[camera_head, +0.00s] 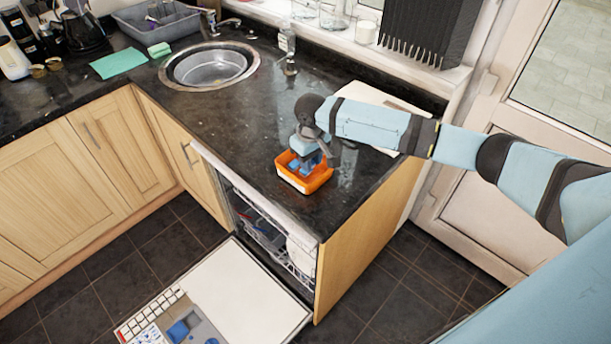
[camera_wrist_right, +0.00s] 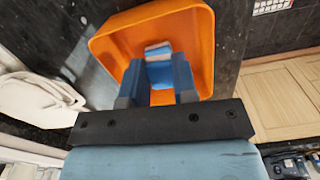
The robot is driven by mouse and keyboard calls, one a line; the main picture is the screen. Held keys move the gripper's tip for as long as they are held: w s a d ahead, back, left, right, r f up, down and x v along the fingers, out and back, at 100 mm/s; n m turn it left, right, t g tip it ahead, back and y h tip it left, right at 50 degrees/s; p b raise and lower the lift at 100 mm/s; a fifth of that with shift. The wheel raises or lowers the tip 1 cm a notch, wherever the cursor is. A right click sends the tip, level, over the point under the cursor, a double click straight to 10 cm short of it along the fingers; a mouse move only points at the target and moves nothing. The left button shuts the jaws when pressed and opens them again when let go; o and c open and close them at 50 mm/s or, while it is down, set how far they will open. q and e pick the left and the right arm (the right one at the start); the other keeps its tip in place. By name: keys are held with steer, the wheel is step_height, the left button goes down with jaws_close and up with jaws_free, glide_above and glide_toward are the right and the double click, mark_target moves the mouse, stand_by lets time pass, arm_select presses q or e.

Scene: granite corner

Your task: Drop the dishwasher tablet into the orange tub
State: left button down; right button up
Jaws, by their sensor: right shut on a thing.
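The orange tub (camera_head: 318,184) stands on the dark granite worktop, near the corner above the open dishwasher. My right gripper (camera_head: 307,165) points down at the tub, with its fingertips over or inside the opening. In the right wrist view the tub (camera_wrist_right: 112,38) lies beyond the fingers. There my right gripper (camera_wrist_right: 157,80) is shut on the dishwasher tablet (camera_wrist_right: 158,52), a small blue and white block between the fingertips. I cannot tell how far above the tub floor the tablet is. My left gripper is not in view.
A round steel sink (camera_head: 210,66) is set in the worktop behind the tub. A white board (camera_head: 375,100) lies to the right, under my right arm. The dishwasher door (camera_head: 235,290) is folded down below. A soap bottle (camera_head: 287,40) stands by the window sill.

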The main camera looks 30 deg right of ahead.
steer(key=o, duration=1)
steer(key=shift+r, duration=0.3)
step_height(320, 180, up, 13)
steer(key=shift+r+b, duration=0.1)
steer(key=shift+b, duration=0.4)
